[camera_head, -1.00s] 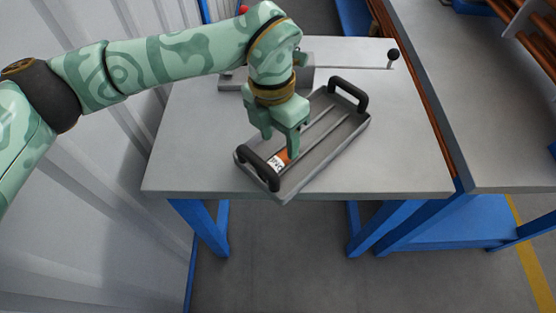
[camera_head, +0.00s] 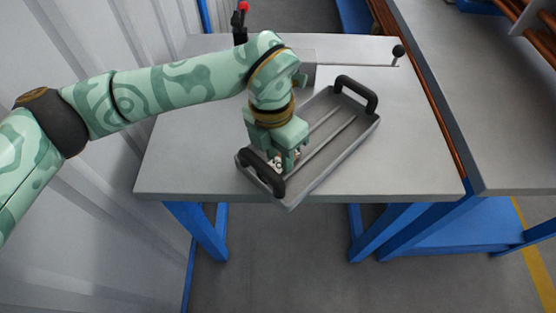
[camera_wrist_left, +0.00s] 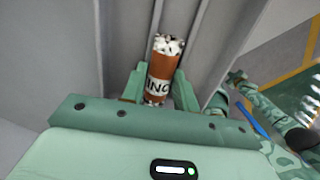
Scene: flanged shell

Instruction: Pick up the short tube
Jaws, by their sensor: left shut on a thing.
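The short tube (camera_wrist_left: 161,72) is orange-brown with a white lettered band and speckled black-and-white ends. It lies in a grey tray (camera_head: 335,148) with dark handles, near the tray's near-left end. My left gripper (camera_wrist_left: 159,88) has a finger on each side of the tube and is shut on it, as the left wrist view shows. In the head view my left gripper (camera_head: 282,157) reaches down into the tray and hides most of the tube; only a speckled bit shows between the fingers. My right gripper is not in view.
The tray sits askew on a grey table (camera_head: 190,165) with blue legs. A grey fixture with a rod and black knob (camera_head: 398,51) is at the back. Another bench (camera_head: 490,130) stands to the right. A pale ribbed wall is at left.

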